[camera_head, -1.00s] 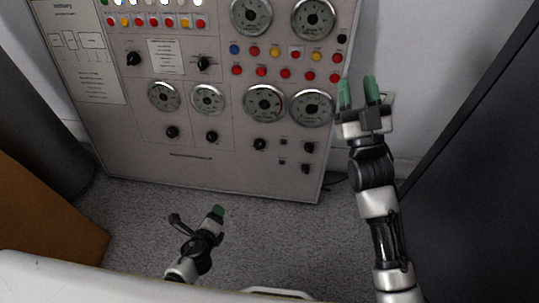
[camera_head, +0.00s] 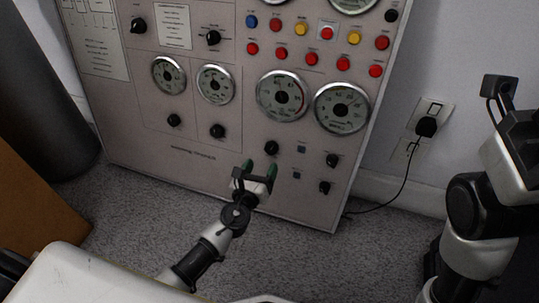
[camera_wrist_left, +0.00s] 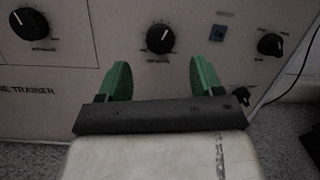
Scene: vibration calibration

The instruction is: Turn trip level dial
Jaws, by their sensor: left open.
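The upright panel carries several black knobs, and their labels are too small to read, so I cannot tell which is the trip level dial. One black knob with a white pointer line (camera_wrist_left: 160,38) lies ahead of and between my left fingers in the left wrist view; it also shows in the head view (camera_head: 271,148). My left gripper (camera_head: 259,172) is open and empty, its green fingertips just below that knob and not around it. It also shows in the left wrist view (camera_wrist_left: 158,82).
Other knobs stand left (camera_wrist_left: 30,24) and right (camera_wrist_left: 270,45) of the middle one, with a small blue switch (camera_wrist_left: 218,33) between. Round gauges (camera_head: 282,96) sit above. A wall socket with a plug (camera_head: 426,126) and cable is right of the panel. Grey carpet lies below.

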